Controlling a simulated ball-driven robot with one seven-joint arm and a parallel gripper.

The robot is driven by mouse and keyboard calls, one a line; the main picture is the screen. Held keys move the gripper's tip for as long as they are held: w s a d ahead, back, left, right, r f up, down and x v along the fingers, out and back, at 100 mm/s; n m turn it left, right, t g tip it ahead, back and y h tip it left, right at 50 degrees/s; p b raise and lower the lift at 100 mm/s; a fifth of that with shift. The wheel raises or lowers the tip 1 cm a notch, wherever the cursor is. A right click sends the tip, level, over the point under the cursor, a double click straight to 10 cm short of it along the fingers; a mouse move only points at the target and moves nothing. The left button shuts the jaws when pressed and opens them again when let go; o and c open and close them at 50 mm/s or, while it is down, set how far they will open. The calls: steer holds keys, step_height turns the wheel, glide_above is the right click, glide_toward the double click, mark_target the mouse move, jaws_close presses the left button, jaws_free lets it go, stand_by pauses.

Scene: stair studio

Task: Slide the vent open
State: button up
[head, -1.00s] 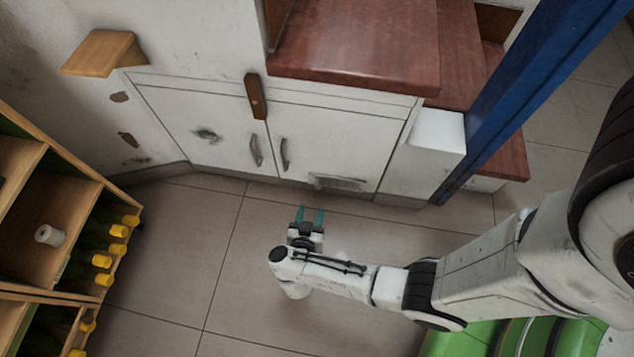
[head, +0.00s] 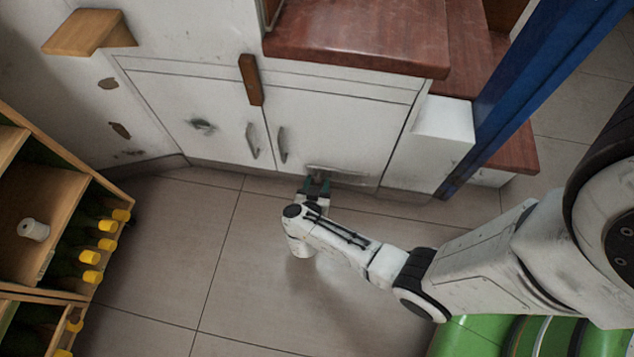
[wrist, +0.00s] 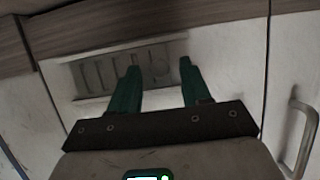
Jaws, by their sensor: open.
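The vent (head: 345,173) is a small slotted grille low on the right white cabinet door (head: 335,132). In the wrist view the vent (wrist: 90,74) shows a pale frame with several dark upright slots, and part of it is behind the fingers. My gripper (head: 318,180) is at the vent's left end in the head view. In the wrist view its two green fingers (wrist: 159,66) are apart, with nothing held between them, and their tips overlap the vent. I cannot tell whether they touch it.
Two door handles (head: 283,145) are above and left of my gripper; one (wrist: 302,135) shows at right in the wrist view. A bottle shelf (head: 62,185) stands at left. Red-brown steps (head: 355,40) and a blue post (head: 520,85) are above and right. Tiled floor (head: 250,290) is clear.

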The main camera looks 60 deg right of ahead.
jaws_close()
stand_by(0.3)
steer(key=shift+r, duration=0.1)
